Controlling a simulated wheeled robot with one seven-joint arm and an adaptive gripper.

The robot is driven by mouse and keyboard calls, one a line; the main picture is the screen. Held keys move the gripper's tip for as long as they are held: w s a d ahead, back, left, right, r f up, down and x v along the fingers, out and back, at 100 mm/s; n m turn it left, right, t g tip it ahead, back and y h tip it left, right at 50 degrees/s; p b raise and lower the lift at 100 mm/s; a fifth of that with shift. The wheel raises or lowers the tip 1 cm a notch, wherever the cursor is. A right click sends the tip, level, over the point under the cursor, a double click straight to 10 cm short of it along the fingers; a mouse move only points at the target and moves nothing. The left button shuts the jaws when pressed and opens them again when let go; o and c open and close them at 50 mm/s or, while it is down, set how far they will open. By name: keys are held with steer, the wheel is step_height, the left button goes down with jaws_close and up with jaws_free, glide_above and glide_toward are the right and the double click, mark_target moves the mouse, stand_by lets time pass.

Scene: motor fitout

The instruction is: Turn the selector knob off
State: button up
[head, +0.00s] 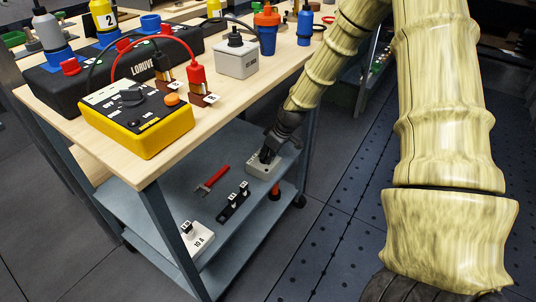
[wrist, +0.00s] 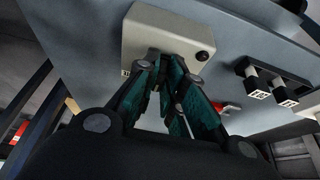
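A light grey box (head: 257,171) lies on the upper shelf under the bench; it also shows in the wrist view (wrist: 140,35). My gripper (head: 268,153) points down at this box, its fingertips close to the top face. In the wrist view, my gripper's teal-lined fingers (wrist: 163,62) converge at the box's edge, around or against a small dark part. The fingers hide most of that part, so I cannot tell whether it is a selector knob or whether they grip it. A dark round piece (wrist: 203,56) sits on the box beside the fingers.
A yellow control box (head: 145,140) with a black dial (head: 132,97) and an orange button stands on the wooden bench (head: 200,125). On the shelf lie a red tool (head: 212,180), a black block with switches (head: 234,203) and a white switch box (head: 199,243).

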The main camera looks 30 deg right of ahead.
steer(key=o, duration=0.3)
steer(key=shift+v, duration=6)
steer(key=shift+a, duration=0.1)
